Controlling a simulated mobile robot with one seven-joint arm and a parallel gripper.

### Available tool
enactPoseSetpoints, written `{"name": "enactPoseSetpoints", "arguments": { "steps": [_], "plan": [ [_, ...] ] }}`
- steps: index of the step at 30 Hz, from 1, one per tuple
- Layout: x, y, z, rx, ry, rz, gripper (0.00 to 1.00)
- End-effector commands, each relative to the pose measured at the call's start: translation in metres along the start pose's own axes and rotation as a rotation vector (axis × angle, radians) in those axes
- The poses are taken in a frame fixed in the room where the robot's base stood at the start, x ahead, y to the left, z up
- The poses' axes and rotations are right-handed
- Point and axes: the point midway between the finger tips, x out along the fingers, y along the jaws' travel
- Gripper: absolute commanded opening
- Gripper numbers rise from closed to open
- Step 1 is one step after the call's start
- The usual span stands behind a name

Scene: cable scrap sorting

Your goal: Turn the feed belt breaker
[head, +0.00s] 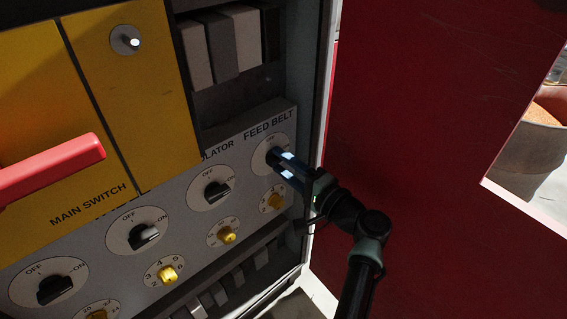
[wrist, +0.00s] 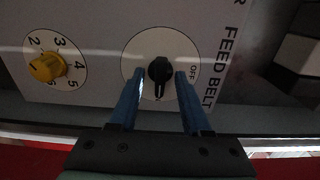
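The feed belt breaker is a black rotary knob (wrist: 159,68) on a round white dial (wrist: 133,60), under the FEED BELT label (head: 268,124). In the wrist view its narrow handle, with a white mark, points down toward my gripper; OFF is printed to the right. My gripper (wrist: 160,77) is open, its two blue fingers on either side of the knob with a small gap showing at each side. In the head view my gripper (head: 279,164) reaches the dial from the right and hides most of the knob. The dial's ON mark is not readable.
A yellow numbered knob (wrist: 47,67) sits beside the breaker. Other black breaker knobs (head: 217,190) line the grey panel to the left. A red main switch handle (head: 50,171) sticks out from the yellow cover. A red panel (head: 420,110) stands at the right.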

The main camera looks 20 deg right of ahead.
Motion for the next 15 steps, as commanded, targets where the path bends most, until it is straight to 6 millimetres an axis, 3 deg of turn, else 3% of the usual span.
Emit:
{"name": "enactPoseSetpoints", "arguments": {
  "steps": [8, 15],
  "plan": [
    [-0.008, -0.001, -0.001, -0.001, 0.002, 0.001, 0.48],
    [-0.054, -0.003, -0.001, -0.001, 0.004, 0.003, 0.48]
  ]
}}
